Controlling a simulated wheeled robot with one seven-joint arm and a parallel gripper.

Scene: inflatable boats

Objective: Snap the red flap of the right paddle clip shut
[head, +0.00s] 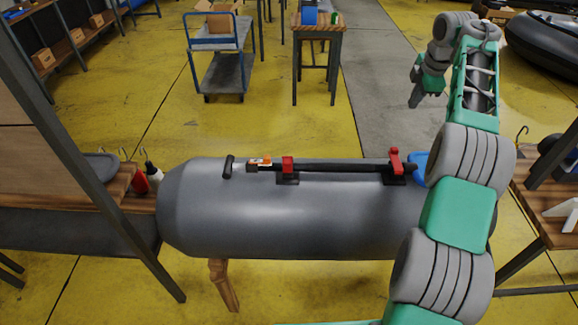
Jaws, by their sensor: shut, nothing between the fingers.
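The grey boat tube (300,222) lies across the middle of the head view. A paddle with a black shaft (340,167) lies along its top, its right end partly hidden by my arm. The right paddle clip (396,179) has its red flap (395,158) standing up, tilted a little, above the shaft. The left paddle clip (288,178) has its red flap (288,164) low over the shaft. My gripper (415,101) is shut and empty, in the air above and beyond the right clip, touching nothing.
A workbench (115,190) with bottles stands at left, another bench (548,212) at right. A blue cart (220,62) and a small table (317,32) stand behind. The yellow floor between is clear.

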